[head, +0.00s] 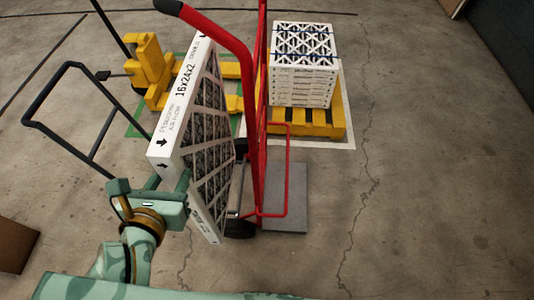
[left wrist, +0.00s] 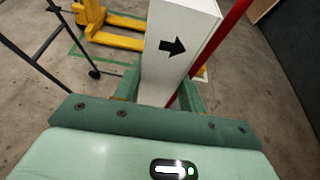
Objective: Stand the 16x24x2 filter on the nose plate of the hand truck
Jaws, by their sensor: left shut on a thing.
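The 16x24x2 filter (head: 180,100) is a white-framed panel with a lattice face, held upright and slightly tilted left of the hand truck. My left gripper (head: 178,188) is shut on its near edge, low down. In the left wrist view the filter (left wrist: 178,60) shows its white edge with a black arrow between the fingers (left wrist: 162,95). The red hand truck (head: 260,110) stands to the right of the filter, overlapping it in the picture. Its grey nose plate (head: 288,200) lies flat near the floor and looks bare. My right gripper is not in view.
A stack of boxed filters (head: 304,60) sits on a yellow pallet (head: 315,122) behind the hand truck. A yellow pallet jack (head: 150,70) and a black-framed cart (head: 70,120) are at the left. A brown box (head: 15,245) is at lower left. The floor at right is clear.

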